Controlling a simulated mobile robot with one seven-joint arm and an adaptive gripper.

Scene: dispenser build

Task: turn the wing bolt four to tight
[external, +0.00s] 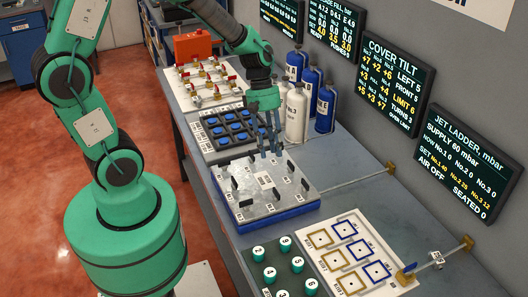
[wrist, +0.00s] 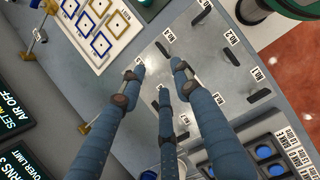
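A grey metal cover (external: 262,190) on a blue base lies on the bench and carries several dark wing bolts (external: 305,185). In the wrist view the cover (wrist: 205,75) has small number labels by the bolts (wrist: 230,55); No.2 can be read near one. My three-finger gripper (external: 270,152) points down over the cover's far end. In the wrist view the fingertips of my gripper (wrist: 158,76) are spread apart with nothing between them. Its fingers hide part of the cover and perhaps a bolt. Contact with the cover cannot be told.
The cover tilt display (external: 393,72) reads left 5, front 5, limit 6, turns 3, over limit. White and blue bottles (external: 296,112) stand close beside my gripper. A tray of blue pads (external: 228,127) lies beyond the cover. A board with square frames (external: 345,250) lies nearer.

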